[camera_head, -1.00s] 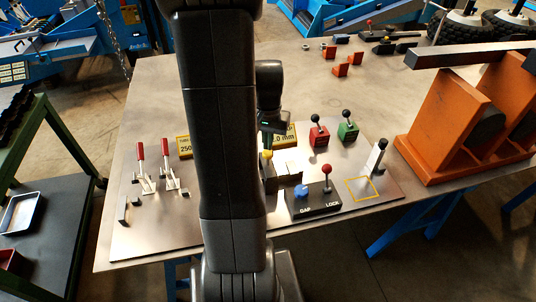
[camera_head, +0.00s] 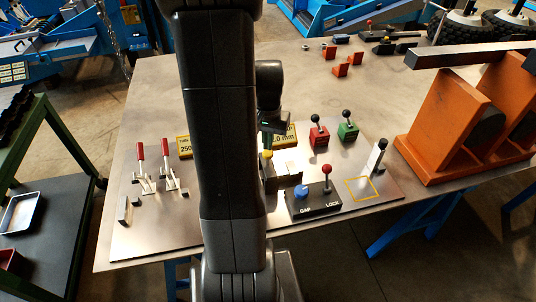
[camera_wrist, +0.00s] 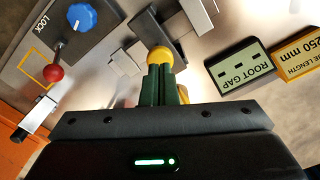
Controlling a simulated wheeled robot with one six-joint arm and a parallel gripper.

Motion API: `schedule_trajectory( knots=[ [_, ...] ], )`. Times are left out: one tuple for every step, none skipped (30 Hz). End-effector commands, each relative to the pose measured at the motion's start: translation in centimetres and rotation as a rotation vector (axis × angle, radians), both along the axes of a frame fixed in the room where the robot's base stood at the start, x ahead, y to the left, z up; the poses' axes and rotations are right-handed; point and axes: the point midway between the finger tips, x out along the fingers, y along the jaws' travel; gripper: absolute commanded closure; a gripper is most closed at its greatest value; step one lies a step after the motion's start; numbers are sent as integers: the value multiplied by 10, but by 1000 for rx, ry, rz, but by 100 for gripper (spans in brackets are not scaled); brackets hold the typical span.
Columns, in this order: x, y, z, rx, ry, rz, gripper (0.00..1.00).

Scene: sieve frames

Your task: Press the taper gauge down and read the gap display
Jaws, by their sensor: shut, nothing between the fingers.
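The taper gauge shows as a yellow round knob (camera_wrist: 161,55) in the wrist view, with a dark body partly hidden beneath it. The yellow knob (camera_head: 267,154) is small in the head view. My gripper (camera_wrist: 163,72) is shut, its green fingers empty and their tips right at the knob. I cannot tell whether they touch it. In the head view my gripper (camera_head: 266,140) is above the knob, partly behind my arm. The gap display (camera_wrist: 243,66), labelled ROOT GAP, shows two dashes in the wrist view.
Metal blocks (camera_head: 288,162) lie beside the gauge. A box with a blue GAP knob (camera_head: 301,191) and red-balled LOCK lever (camera_head: 327,169) stands to the right. Red-handled clamps (camera_head: 167,150) stand left. Red (camera_head: 319,138) and green (camera_head: 347,131) lever boxes stand behind.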

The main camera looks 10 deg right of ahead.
Motion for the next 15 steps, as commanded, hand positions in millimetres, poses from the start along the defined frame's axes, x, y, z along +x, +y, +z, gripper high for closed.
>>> schedule_trajectory(
  knots=[
    [0,0,0,0,0,0,100],
    [0,0,0,0,0,0,100],
    [0,0,0,0,0,0,100],
    [0,0,0,0,0,0,100],
    [0,0,0,0,0,0,100],
    [0,0,0,0,0,0,100],
    [0,0,0,0,0,0,100],
    [0,0,0,0,0,0,100],
    [0,0,0,0,0,0,100],
    [0,0,0,0,0,0,100],
    [0,0,-1,0,0,0,100],
    [0,0,-1,0,0,0,100],
    [0,0,-2,0,0,0,100],
    [0,0,-2,0,0,0,100],
    [0,0,-3,0,0,0,100]
  ],
)
